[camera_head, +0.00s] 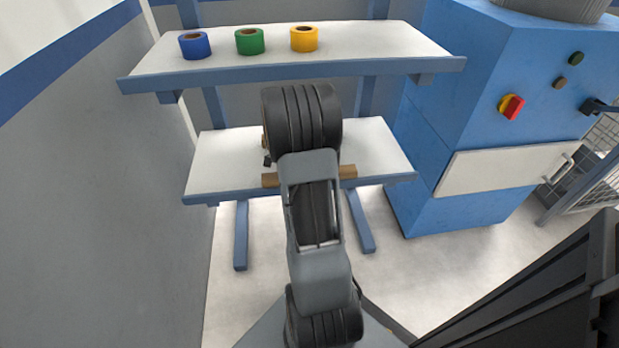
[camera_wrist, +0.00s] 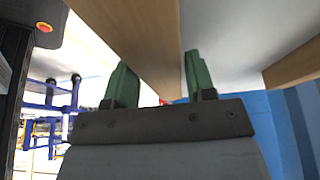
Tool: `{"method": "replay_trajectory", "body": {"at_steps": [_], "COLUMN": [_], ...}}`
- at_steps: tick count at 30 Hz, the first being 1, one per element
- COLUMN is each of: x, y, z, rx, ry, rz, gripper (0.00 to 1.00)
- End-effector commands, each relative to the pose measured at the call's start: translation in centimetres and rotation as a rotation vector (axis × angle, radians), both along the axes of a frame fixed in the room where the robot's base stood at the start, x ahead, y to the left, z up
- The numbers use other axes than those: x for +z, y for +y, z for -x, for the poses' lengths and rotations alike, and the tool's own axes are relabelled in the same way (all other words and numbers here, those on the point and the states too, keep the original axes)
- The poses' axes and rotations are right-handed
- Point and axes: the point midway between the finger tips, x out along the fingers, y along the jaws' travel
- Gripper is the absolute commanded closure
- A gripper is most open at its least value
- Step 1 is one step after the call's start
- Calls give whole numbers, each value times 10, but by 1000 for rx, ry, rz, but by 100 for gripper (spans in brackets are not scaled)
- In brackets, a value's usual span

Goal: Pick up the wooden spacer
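In the wrist view, a light wooden spacer (camera_wrist: 150,35) runs down from the top edge to the gap between the two green fingers. My gripper (camera_wrist: 158,75) has its fingers apart, one at each side of the spacer's near end. A thin gap seems to show beside the right finger; whether the left finger touches the wood I cannot tell. In the head view, wood (camera_head: 348,171) shows at the front of the lower shelf (camera_head: 222,165), to both sides of my arm. My arm hides the middle and my gripper there.
A second wooden piece (camera_wrist: 295,65) shows at the right in the wrist view. The upper shelf (camera_head: 380,45) overhangs the lower one and carries blue (camera_head: 195,45), green (camera_head: 250,41) and yellow (camera_head: 304,38) rings. A blue machine (camera_head: 480,90) stands to the right.

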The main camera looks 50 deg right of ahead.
Motion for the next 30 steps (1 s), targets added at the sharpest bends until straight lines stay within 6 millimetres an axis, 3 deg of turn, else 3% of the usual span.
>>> {"method": "replay_trajectory", "body": {"at_steps": [12,23,30], "x": [1,9,43], "y": [0,0,5], "z": [0,0,2], "rx": [0,0,0], "ry": [-1,-1,-3], "rz": [1,1,1], "gripper": [88,88,88]}}
